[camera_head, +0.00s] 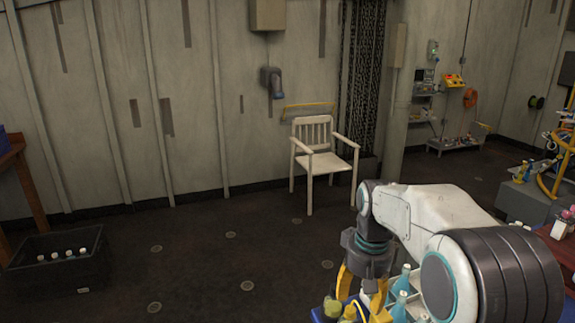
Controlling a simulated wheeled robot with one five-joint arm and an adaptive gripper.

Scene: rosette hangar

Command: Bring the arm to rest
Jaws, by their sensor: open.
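My arm, white and dark grey with teal rings, reaches in from the lower right, bent, with its wrist pointing down. My gripper (361,298) has yellow fingers and is open. It hangs low at the bottom of the view, above or among several small bottles. Teal bottles (400,306) stand just right of the fingers. A green-yellow bottle (332,307) stands just left of them. The fingertips are partly hidden, and I cannot tell whether they touch a bottle.
A blue edge (317,314) shows below the bottles. A white armchair (322,163) stands by the wall beyond. A dark crate (92,268) with several bottles is at the lower left. A cluttered bench stands at right. The middle floor is clear.

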